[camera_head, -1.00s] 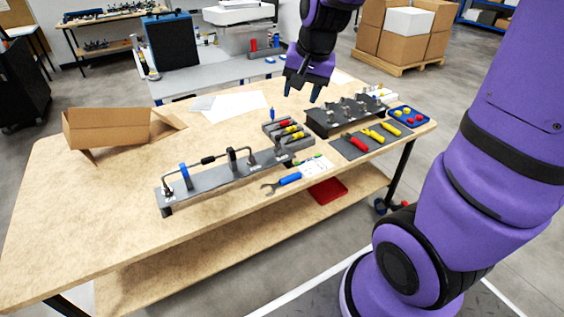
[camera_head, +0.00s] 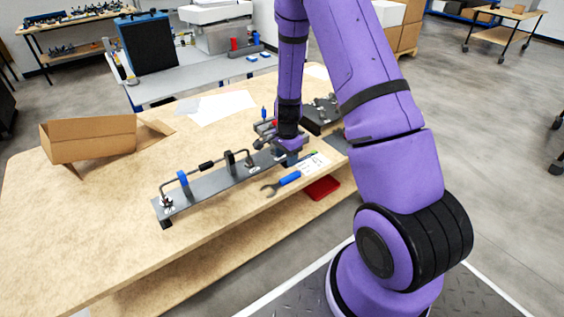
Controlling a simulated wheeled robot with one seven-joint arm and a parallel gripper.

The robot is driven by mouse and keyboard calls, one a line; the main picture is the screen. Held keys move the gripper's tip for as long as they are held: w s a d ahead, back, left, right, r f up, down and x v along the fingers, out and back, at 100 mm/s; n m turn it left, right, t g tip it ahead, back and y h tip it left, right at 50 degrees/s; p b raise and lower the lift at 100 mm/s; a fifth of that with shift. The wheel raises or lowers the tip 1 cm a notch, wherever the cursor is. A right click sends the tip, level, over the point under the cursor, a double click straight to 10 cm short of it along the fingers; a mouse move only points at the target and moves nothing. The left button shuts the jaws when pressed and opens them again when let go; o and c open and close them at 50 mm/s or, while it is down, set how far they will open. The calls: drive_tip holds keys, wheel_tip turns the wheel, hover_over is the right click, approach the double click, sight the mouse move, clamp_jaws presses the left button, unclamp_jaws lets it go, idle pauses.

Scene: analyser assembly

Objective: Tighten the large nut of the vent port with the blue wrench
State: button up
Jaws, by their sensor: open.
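The blue-handled wrench (camera_head: 289,179) lies on the wooden table near its front edge, with its open grey jaw pointing left. The grey analyser rail (camera_head: 206,189) lies left of it and carries a bent tube, a blue collar (camera_head: 183,178), and fittings at its left end (camera_head: 167,202) and toward its right (camera_head: 250,161). I cannot tell which fitting is the vent port's large nut; they are too small. My gripper (camera_head: 291,160) points down just behind the wrench's handle end, near the rail's right end. It is open, apart from the wrench as far as I can tell; its fingertips are partly unclear.
A white label sheet (camera_head: 315,163) lies right of the wrench. A black fixture (camera_head: 322,112) stands behind, partly hidden by my arm. An open cardboard box (camera_head: 90,140) sits at the back left. A red bin (camera_head: 321,188) is on the lower shelf. The table's left front is clear.

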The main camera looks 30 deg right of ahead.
sight(287, 177)
drive_tip(key=f, duration=0.3)
drive_tip(key=shift+s+d+f+m, duration=0.1)
drive_tip(key=shift+d+m, duration=0.1)
drive_tip(key=shift+m, duration=0.2)
drive_tip(key=shift+f, duration=3.15)
clamp_jaws()
drive_tip(key=shift+r, duration=0.1)
drive_tip(key=shift+d+r, duration=0.25)
drive_tip(key=shift+r, duration=0.7)
drive_tip(key=shift+d+r, duration=0.25)
drive_tip(key=shift+r, duration=0.75)
drive_tip(key=shift+d+r, duration=0.25)
drive_tip(key=shift+r, duration=0.7)
